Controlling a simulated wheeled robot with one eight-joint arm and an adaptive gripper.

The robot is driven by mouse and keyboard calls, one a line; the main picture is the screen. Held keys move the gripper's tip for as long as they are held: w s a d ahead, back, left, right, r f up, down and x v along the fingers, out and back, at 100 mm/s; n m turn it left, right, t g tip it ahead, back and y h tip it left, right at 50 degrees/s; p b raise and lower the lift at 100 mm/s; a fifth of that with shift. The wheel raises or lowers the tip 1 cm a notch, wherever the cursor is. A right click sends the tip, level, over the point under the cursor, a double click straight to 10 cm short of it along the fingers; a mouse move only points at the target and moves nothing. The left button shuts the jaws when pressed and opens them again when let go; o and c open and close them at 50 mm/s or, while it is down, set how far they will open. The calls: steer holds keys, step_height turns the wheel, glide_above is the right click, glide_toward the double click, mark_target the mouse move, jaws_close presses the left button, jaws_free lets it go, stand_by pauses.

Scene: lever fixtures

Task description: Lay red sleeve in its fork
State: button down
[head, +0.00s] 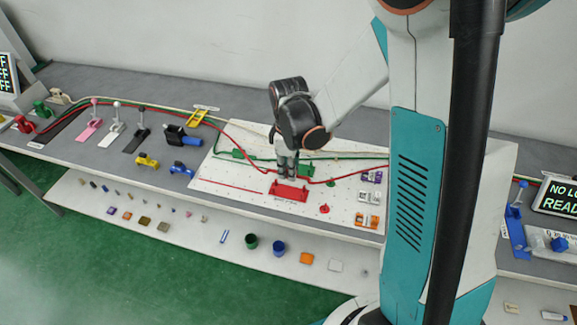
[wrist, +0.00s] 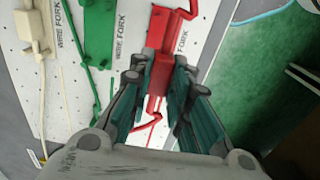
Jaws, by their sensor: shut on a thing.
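The red fork (head: 289,192) lies on the white perforated board in the head view, and its red body also shows at the top of the wrist view (wrist: 175,28). My gripper (head: 286,173) points down just behind it. In the wrist view my gripper (wrist: 157,92) has its fingers on both sides of the red sleeve (wrist: 155,82), shut on it. The red wire (wrist: 146,128) runs out from the sleeve. The sleeve appears roughly in line with the red fork; whether it touches or rests in it is unclear. In the head view the fingers hide the sleeve.
A green fork (wrist: 97,38) and a cream fork (wrist: 36,30) stand beside the red one. Red and green wires cross the white board (head: 225,185). Levers and clamps stand at left.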

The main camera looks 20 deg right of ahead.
steer(key=shift+f+b, duration=1.4)
steer(key=shift+f, duration=0.1)
steer(key=shift+f+b, duration=0.2)
steer(key=shift+b, duration=0.1)
steer(key=shift+f+b, duration=0.35)
steer(key=shift+f+b, duration=0.35)
steer(key=shift+f, duration=0.1)
stand_by(0.3)
steer(key=shift+f+b, duration=0.35)
steer(key=shift+f+b, duration=0.4)
steer(key=shift+f, duration=0.05)
steer(key=shift+f, duration=0.25)
stand_by(0.4)
